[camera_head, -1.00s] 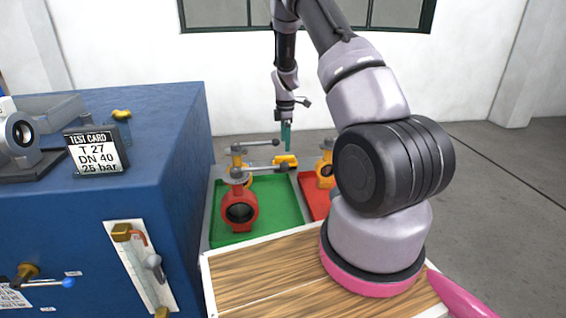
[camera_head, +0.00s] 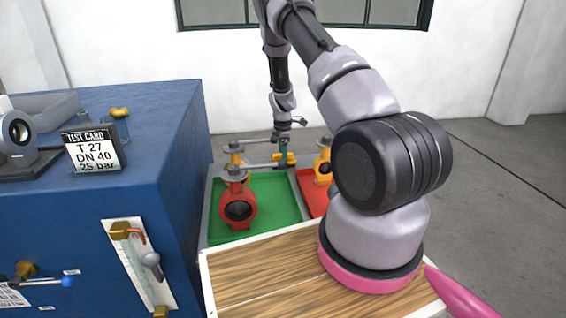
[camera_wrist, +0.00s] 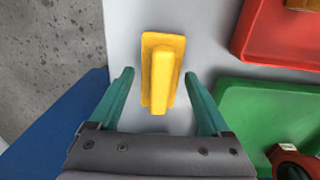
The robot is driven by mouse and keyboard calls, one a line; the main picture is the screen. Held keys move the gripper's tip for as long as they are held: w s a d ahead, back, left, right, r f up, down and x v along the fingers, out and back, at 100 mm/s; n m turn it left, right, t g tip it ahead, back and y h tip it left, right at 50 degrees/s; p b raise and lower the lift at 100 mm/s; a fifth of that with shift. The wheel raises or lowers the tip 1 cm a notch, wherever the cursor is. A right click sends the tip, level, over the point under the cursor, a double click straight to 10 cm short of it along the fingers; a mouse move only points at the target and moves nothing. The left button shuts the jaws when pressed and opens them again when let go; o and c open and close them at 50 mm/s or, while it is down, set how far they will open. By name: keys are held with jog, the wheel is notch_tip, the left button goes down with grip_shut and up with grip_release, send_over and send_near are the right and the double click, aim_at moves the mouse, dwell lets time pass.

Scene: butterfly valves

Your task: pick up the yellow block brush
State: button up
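The yellow block brush (camera_wrist: 162,60) lies on a light grey surface in the wrist view, its raised grip running lengthwise along a wider base. My gripper (camera_wrist: 160,75) is open, with one teal finger on each side of the brush's near part and a gap on both sides. In the head view my gripper (camera_head: 282,153) is low over the brush (camera_head: 287,160) and partly covers it. I cannot tell the exact height between them.
A green tray (camera_head: 285,215) with a red valve (camera_head: 238,207) lies in front of the brush. A red tray (camera_head: 310,200) with a yellow valve (camera_head: 323,169) is to its right. The blue bench (camera_head: 160,150) stands left.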

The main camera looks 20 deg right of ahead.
grip_shut()
notch_tip(320, 180, up, 10)
jog(key=shift+r, duration=0.1)
dwell(0.4)
